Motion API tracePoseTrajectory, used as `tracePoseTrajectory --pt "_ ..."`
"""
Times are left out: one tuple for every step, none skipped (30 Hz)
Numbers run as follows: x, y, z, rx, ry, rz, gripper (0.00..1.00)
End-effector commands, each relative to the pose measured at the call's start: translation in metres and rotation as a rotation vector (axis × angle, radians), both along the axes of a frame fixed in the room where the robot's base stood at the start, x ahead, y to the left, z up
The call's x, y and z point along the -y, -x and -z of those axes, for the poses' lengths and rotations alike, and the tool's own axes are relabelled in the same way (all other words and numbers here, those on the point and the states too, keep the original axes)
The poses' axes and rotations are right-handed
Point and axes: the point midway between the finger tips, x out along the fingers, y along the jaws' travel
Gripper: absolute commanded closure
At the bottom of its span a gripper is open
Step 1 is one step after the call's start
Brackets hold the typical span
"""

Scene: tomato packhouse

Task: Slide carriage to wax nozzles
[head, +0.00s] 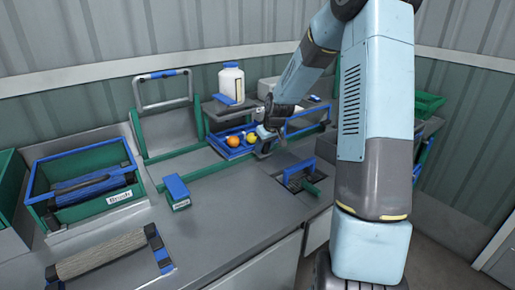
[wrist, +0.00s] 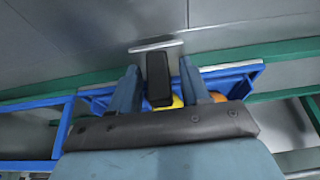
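The carriage (head: 222,151) is a blue tray on green rails (head: 190,173), holding an orange fruit (head: 233,141) and yellow fruit (head: 250,137). Its blue rim (wrist: 252,74) shows behind the fingers in the wrist view. My gripper (head: 266,143) is at the tray's right end. In the wrist view, the fingers of my gripper (wrist: 160,85) stand apart on either side of a dark upright handle (wrist: 158,78), with a gap on each side. I cannot tell which fixture bears the wax nozzles; a white bottle (head: 231,83) stands on a shelf behind the tray.
A grey-and-blue arch (head: 163,75) stands over the rails at the left, a blue frame (head: 307,113) at the right. A green-and-blue crate (head: 84,213) labelled Brush and a roller (head: 102,255) lie left. A small blue-green block (head: 177,190) sits in front of the rails.

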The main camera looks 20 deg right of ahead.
Motion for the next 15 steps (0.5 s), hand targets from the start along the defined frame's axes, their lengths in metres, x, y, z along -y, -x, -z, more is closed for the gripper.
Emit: tracePoseTrajectory --pt "0.000 0.000 0.000 0.001 0.000 0.000 0.51" --pt "0.000 -0.001 0.000 0.002 -0.001 0.000 0.51" --pt "-0.001 -0.001 -0.001 0.002 0.000 -0.001 0.51" --pt "-0.001 -0.001 -0.001 0.002 0.000 -0.001 0.51" --pt "-0.001 -0.001 -0.001 0.003 -0.001 -0.001 0.51" --pt "-0.001 -0.001 -0.001 0.003 -0.001 -0.001 0.51" --pt "-0.001 -0.001 -0.001 0.004 0.000 -0.001 0.51" --pt "-0.001 -0.001 -0.002 0.004 0.000 -0.001 0.51" --pt "-0.001 -0.001 -0.004 0.005 0.000 -0.001 0.51" --pt "0.000 0.000 -0.005 0.005 0.000 -0.001 0.51" --pt "0.000 0.000 -0.007 0.006 0.000 0.000 0.51" --pt "0.000 0.002 -0.011 0.006 0.000 0.000 0.51" --pt "0.000 0.003 -0.014 0.007 0.000 0.000 0.51" --pt "0.001 0.005 -0.018 0.006 0.000 0.000 0.51" --pt "0.002 0.007 -0.023 0.007 0.001 -0.001 0.51"
